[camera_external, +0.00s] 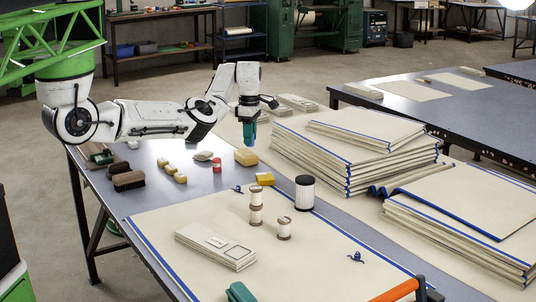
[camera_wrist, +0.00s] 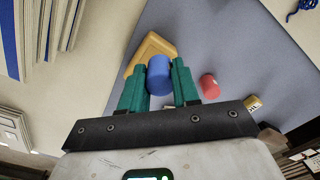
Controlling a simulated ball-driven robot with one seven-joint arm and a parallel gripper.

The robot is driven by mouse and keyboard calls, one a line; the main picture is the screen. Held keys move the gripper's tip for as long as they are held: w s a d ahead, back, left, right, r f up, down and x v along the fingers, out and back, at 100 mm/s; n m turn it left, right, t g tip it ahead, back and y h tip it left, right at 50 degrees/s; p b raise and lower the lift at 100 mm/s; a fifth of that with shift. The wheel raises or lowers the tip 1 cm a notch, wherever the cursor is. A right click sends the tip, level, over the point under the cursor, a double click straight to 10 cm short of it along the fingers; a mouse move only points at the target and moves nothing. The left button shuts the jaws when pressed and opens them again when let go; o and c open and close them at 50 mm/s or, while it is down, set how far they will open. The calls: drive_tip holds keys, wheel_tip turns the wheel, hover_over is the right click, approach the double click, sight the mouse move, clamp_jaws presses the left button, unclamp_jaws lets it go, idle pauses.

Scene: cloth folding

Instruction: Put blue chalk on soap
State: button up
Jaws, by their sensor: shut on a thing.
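My gripper (camera_external: 250,143) has teal fingers and points down over the left part of the near table. In the wrist view my gripper (camera_wrist: 160,68) is shut on the blue chalk (camera_wrist: 160,77), a short blue cylinder between the two fingers. The soap, a tan-yellow block (camera_external: 246,157), lies on the grey table top just below the fingertips in the external view. In the wrist view the soap (camera_wrist: 150,45) shows just beyond the chalk, partly hidden by it and a finger. I cannot tell whether chalk and soap touch.
A red cylinder (camera_external: 217,165) stands left of the soap, with small yellow blocks (camera_external: 171,170) and brown brushes (camera_external: 128,181) further left. A yellow block (camera_external: 265,180), thread spools (camera_external: 256,205) and a black-and-white cylinder (camera_external: 305,193) are in front. Stacked cloths (camera_external: 350,150) rise at right.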

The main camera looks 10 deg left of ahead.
drive_tip(key=shift+w+f+b, duration=0.15)
drive_tip(key=shift+f+b, duration=0.15)
drive_tip(key=shift+f, duration=1.4)
drive_tip(key=shift+f, duration=0.1)
drive_tip(key=o, duration=1)
drive_tip(key=shift+o, duration=0.2)
wheel_tip(320, 180, up, 12)
drive_tip(key=shift+r+p, duration=0.1)
drive_tip(key=shift+p, duration=0.85)
